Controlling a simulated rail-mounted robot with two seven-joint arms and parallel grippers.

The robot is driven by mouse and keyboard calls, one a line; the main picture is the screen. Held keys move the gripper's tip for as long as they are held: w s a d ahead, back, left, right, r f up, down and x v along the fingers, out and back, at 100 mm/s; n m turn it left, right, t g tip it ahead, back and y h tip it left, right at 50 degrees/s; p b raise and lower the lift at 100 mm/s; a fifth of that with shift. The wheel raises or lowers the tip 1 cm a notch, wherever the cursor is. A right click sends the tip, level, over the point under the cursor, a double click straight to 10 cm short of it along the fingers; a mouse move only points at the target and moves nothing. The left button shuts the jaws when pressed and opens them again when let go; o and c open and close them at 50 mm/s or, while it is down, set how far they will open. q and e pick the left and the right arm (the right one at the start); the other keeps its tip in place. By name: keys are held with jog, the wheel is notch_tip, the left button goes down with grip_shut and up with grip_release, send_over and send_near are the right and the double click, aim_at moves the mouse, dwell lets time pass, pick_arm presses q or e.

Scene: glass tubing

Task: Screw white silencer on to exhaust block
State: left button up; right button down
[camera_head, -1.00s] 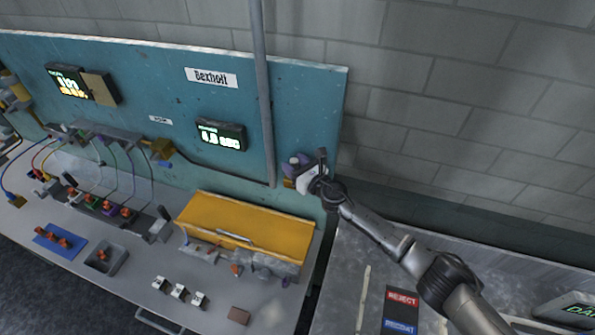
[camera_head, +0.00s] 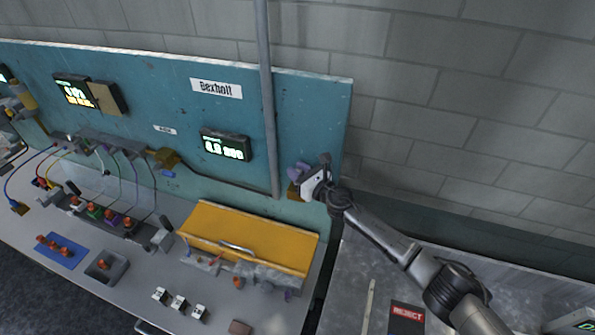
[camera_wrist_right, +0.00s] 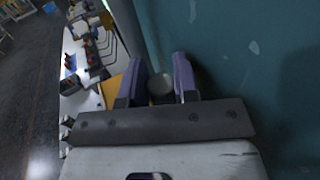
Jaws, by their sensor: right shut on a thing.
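My right gripper (camera_head: 298,171) is at the right end of the teal panel, close against it, beside a small brass block (camera_head: 293,190) that looks like the exhaust block. The silencer is mostly hidden by the fingers in the head view. I cannot tell how far it sits in the block. My left gripper is not in view.
A yellow cover (camera_head: 250,235) stands on the grey bench below the gripper. A vertical grey pipe (camera_head: 268,110) runs up the panel left of it. Small white fittings (camera_head: 179,302), a blue mat (camera_head: 61,250) and a grey tray (camera_head: 106,267) lie on the bench.

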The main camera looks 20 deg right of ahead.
jog(key=shift+s+f+m+t+h+p, duration=0.1)
jog(key=shift+f+m+t+h+p, duration=0.1)
jog(key=shift+m+h+p, duration=0.25)
jog(key=shift+f+m+t+h+p, duration=0.1)
jog(key=shift+m+t+h+p, duration=0.15)
jog(key=shift+h+p, duration=0.4)
jog(key=shift+f+m+h+p, duration=0.1)
jog(key=shift+m+h+p, duration=1.1)
jog(key=shift+h, duration=0.7)
jog(key=shift+m+t+h+p, duration=0.3)
jog(key=shift+m+h, duration=0.4)
jog(key=shift+h, duration=0.3)
jog(key=shift+d+f+m+h, duration=0.1)
jog(key=shift+m+h, duration=0.7)
jog(key=shift+h, duration=0.4)
jog(key=c, duration=1.2)
grip_release()
jog(key=shift+c, duration=0.2)
jog(key=shift+o, duration=0.7)
jog(key=shift+s, duration=0.15)
jog(key=shift+o, duration=1.1)
jog(key=shift+r, duration=0.2)
